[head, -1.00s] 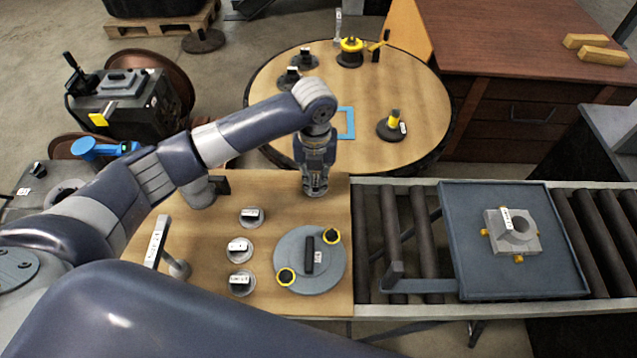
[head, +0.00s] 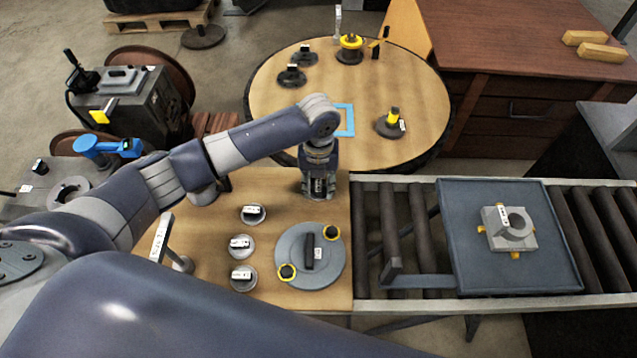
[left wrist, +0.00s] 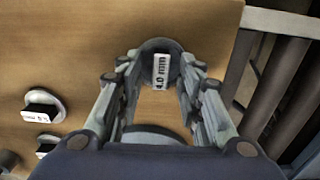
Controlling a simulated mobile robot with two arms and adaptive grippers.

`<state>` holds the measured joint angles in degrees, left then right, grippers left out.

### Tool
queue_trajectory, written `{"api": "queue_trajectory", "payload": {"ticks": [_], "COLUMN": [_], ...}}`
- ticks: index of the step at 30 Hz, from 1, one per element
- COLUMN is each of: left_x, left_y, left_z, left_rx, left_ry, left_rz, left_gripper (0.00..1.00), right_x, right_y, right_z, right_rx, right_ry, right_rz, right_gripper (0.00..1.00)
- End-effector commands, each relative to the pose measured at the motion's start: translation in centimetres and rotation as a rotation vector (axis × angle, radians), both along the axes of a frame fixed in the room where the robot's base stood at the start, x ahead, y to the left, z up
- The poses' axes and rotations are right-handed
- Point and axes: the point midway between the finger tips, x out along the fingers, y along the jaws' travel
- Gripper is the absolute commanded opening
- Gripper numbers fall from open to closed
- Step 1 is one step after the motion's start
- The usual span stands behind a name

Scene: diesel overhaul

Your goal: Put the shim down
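My left gripper (head: 318,190) points down over the right back part of the wooden bench top. In the left wrist view its two fingers (left wrist: 160,65) stand on either side of a shim (left wrist: 160,60), a dark round disc with a white "4.0 mm" label. A gap shows between each fingertip and the label, so the gripper looks open around it. The shim appears at or very near the bench top; exact contact is hidden. In the head view the gripper mostly hides it. My right gripper is not in view.
Three labelled discs (head: 241,245) stand in a column on the bench (head: 200,285), left of a round grey plate (head: 290,250) with a black handle and yellow knobs. A roller conveyor (head: 400,225) with a blue tray (head: 480,270) adjoins on the right. A round table (head: 300,110) stands behind.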

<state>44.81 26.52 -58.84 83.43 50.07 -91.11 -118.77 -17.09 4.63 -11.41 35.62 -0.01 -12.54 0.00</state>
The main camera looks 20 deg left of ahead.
Motion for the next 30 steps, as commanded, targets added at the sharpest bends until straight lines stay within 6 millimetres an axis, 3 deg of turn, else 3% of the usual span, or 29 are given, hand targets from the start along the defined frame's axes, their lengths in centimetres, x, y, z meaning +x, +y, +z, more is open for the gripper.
{"api": "queue_trajectory", "payload": {"ticks": [8,21,30], "left_x": [0.1,0.1,0.0], "left_y": [0.0,0.0,0.0], "left_z": [0.9,9.6,12.2], "left_rx": [0.000,-0.001,0.000], "left_ry": [-0.003,-0.005,0.001], "left_rz": [0.000,-0.002,0.000], "left_gripper": [0.34,0.34,0.34], "right_x": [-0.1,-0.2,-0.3], "right_y": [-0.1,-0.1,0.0], "right_z": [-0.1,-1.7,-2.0], "right_rx": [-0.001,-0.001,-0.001], "right_ry": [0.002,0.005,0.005], "right_rz": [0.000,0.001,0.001], "right_gripper": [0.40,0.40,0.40]}}
